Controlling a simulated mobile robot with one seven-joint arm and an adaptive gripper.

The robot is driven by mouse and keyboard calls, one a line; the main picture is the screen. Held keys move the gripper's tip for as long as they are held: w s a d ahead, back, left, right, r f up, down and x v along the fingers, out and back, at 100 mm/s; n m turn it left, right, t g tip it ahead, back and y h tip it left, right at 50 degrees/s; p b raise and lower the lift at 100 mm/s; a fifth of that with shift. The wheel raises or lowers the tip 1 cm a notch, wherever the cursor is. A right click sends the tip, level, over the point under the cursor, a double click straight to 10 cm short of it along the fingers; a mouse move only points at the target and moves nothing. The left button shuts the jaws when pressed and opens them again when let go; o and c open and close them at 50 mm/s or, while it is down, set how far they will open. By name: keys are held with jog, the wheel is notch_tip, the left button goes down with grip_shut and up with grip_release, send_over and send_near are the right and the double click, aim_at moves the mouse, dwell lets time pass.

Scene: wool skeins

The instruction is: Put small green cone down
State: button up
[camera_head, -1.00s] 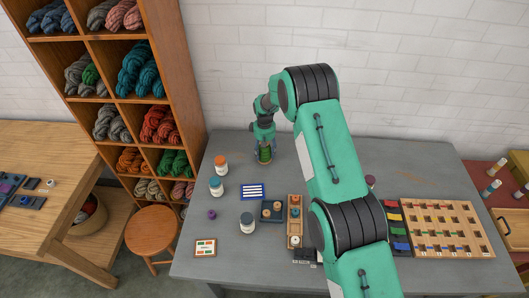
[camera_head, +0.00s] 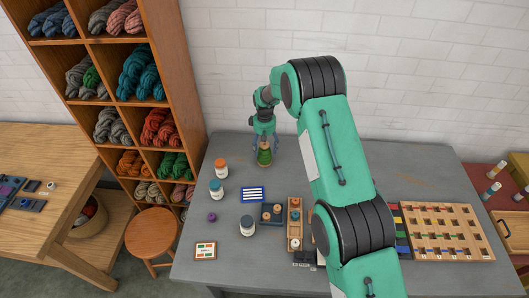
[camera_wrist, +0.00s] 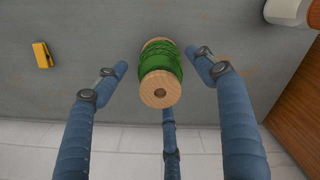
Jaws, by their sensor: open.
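The small green cone (camera_head: 264,157) stands upright on the grey table (camera_head: 330,150) near its back left. In the wrist view the green cone (camera_wrist: 162,70) shows as green thread wound on a wooden spool, its pale round end with a centre hole towards me. My gripper (camera_head: 264,138) is just above the cone, pointing down. In the wrist view its blue fingers (camera_wrist: 162,80) are spread around the cone, with gaps visible on the left and right. My gripper is open. The cone's underside is hidden.
An orange-capped jar (camera_head: 221,168) and a teal-capped jar (camera_head: 216,187) stand left of the cone. A blue striped card (camera_head: 253,194) lies in front. A yellow clip (camera_wrist: 42,54) lies apart in the wrist view. Wool shelves (camera_head: 150,100) rise at the left.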

notch_tip(320, 180, up, 7)
jog(key=shift+f, duration=0.15)
dwell(0.8)
